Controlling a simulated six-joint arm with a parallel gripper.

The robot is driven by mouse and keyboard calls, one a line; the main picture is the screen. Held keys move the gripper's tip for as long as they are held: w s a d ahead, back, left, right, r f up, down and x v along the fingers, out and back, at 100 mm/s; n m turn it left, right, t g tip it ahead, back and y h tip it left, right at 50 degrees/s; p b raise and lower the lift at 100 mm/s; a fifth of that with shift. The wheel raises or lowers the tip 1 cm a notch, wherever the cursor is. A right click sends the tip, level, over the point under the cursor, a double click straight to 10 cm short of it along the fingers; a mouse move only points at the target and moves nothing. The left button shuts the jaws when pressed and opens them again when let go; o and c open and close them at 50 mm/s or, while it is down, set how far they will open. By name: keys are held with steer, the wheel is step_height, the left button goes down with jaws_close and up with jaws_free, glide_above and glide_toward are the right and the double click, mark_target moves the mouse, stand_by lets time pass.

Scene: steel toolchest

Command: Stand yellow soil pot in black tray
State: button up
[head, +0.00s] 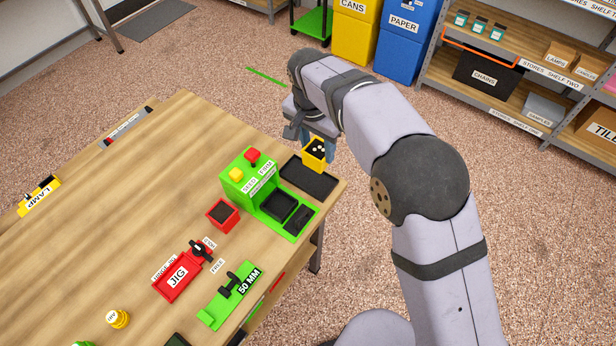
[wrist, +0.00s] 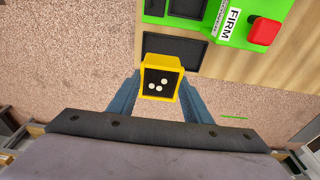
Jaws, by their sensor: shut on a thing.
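The yellow soil pot (head: 319,164) is held upright between the fingers of my gripper (wrist: 158,88). In the wrist view the pot (wrist: 174,67) shows dark soil with several white seeds on it. The black tray (head: 308,180) lies flat and empty on the bench near its far right corner. In the head view the pot appears at the tray's far edge; in the wrist view it overlaps the near edge of the tray (wrist: 173,47). The pot seems to be above the tray's level, but its underside is hidden.
A green seed-firming station (head: 237,178) with red and yellow knobs stands just left of the tray. A red pot (head: 223,215), a red jig (head: 177,280) and a green 50 MM gauge (head: 228,297) are nearer. The bench edge is close beside the tray.

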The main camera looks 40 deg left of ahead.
steer(key=shift+f+p, duration=1.55)
steer(key=shift+f, duration=3.4)
steer(key=shift+f, duration=0.1)
steer(key=shift+f, duration=0.15)
steer(key=o, duration=1.3)
steer(key=shift+c, duration=0.2)
steer(key=r+b, duration=0.1)
steer(key=r, duration=0.3)
steer(key=s+r+b, duration=0.1)
steer(key=r, duration=0.3)
steer(key=s+r+b, duration=0.1)
steer(key=r, duration=0.3)
steer(key=shift+r, duration=0.2)
